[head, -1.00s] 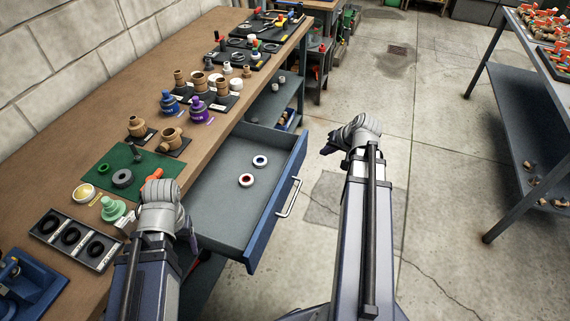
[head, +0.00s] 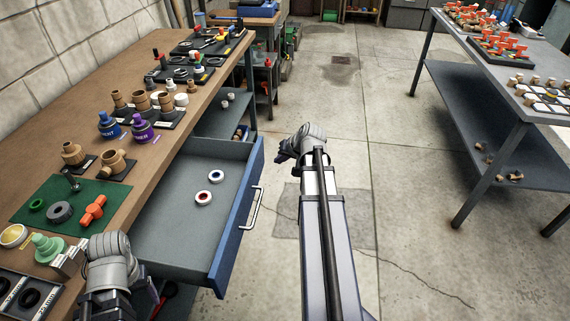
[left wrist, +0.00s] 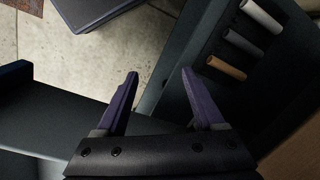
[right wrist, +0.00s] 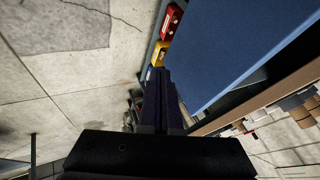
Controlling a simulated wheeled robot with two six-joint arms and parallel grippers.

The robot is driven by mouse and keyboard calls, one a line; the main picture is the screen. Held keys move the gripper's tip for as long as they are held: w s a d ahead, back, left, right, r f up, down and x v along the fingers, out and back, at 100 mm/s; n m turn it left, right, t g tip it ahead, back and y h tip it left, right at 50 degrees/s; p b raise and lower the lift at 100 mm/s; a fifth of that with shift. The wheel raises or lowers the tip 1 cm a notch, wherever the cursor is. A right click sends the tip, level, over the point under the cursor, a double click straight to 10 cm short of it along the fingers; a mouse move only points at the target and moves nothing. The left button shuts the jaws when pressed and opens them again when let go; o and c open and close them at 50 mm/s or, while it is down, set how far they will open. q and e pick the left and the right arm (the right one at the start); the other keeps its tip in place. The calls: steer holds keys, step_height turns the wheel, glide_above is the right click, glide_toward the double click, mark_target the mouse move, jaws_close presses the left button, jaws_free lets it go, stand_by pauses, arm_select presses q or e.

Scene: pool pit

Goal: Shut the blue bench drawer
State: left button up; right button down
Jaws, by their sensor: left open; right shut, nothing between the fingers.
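The blue bench drawer (head: 238,222) is pulled out from under the wooden-topped bench (head: 150,85), with a silver bar handle (head: 254,208) on its front. Two white tape rolls (head: 210,186) lie on its grey floor. My right gripper (head: 280,158) is to the right of the drawer front, apart from the handle, and mostly hidden by its wrist. In the right wrist view it is shut and empty (right wrist: 162,95), beside the drawer's blue face (right wrist: 235,50). My left gripper is at the drawer's near-left corner in the head view; in the left wrist view its fingers (left wrist: 158,95) are open and empty.
On the bench top are a green mat (head: 70,205) with fittings, purple and blue cans (head: 141,131), and pipe fittings. A grey metal table (head: 500,100) stands at the right. The floor between is clear.

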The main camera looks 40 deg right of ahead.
arm_select(q)
steer(key=shift+f, duration=0.6)
arm_select(e)
steer(key=shift+w+a+f, duration=0.2)
steer(key=shift+w+a, duration=0.25)
steer(key=shift+w, duration=0.2)
steer(key=shift+w+a+f, duration=0.2)
steer(key=shift+w+a, duration=0.2)
steer(key=shift+w, duration=0.25)
steer(key=shift+w+a+f, duration=0.2)
steer(key=shift+w+a, duration=0.25)
steer(key=shift+w, duration=0.2)
